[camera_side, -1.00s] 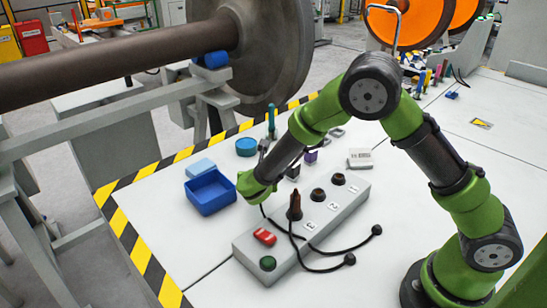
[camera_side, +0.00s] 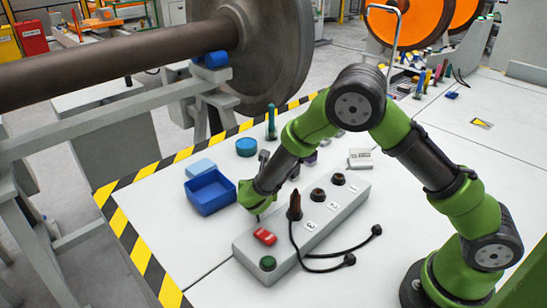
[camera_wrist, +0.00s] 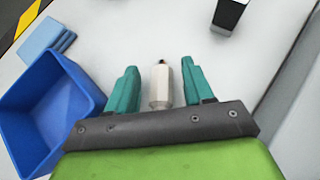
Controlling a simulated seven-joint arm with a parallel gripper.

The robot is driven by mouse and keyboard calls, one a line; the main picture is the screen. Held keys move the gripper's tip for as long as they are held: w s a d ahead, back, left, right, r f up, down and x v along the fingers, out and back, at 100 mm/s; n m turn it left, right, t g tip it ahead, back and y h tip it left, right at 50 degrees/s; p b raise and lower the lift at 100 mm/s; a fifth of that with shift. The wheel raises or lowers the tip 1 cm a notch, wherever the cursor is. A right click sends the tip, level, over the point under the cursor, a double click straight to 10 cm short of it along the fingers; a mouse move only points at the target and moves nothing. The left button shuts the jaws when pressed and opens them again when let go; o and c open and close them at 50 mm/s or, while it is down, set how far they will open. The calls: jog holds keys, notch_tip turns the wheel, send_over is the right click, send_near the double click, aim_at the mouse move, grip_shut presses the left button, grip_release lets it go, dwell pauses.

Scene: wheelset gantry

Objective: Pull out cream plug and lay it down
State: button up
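The cream plug (camera_wrist: 160,88), with a dark tip, shows between the teal fingers of my gripper (camera_wrist: 160,66) in the wrist view. A gap shows on each side of it, so the fingers stand open around it, over the white table. I cannot tell whether it touches the table. In the side view my gripper (camera_side: 257,208) is low, between the blue tray and the grey socket block (camera_side: 325,222); the cream plug is hidden there. A dark brown plug (camera_side: 294,208) stands upright in the block near number 3. Sockets 1 and 2 show no plug.
The blue tray (camera_side: 209,209) is left of my gripper, with a light blue block (camera_side: 200,167) behind it. Black cords with plug ends (camera_side: 349,260) lie in front of the socket block. A white box (camera_side: 360,158) and blue round tub (camera_side: 246,147) stand behind.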

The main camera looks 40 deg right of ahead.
jog(key=shift+a, duration=0.1)
jog(key=v, duration=1.6)
jog(key=shift+s+a+r, duration=0.15)
jog(key=shift+s+r, duration=0.1)
jog(key=shift+r, duration=0.05)
jog(key=s+d+r+m+g, duration=0.25)
jog(key=d+r+m, duration=0.25)
jog(key=d+m, duration=0.25)
jog(key=s+d+r+m+y, duration=0.1)
jog(key=s+r+m+y, duration=0.2)
jog(key=m, duration=0.5)
jog(key=s+d+r+m+t+y, duration=0.1)
jog(key=s+r+m+y, duration=0.2)
jog(key=s+m, duration=0.3)
jog(key=s+d+r+m+t+y, duration=0.1)
jog(key=s+r+m+y, duration=0.2)
jog(key=m, duration=0.6)
jog(key=shift+s+r+m+y, duration=0.1)
jog(key=shift+s+m+y, duration=0.3)
jog(key=shift+s, duration=0.7)
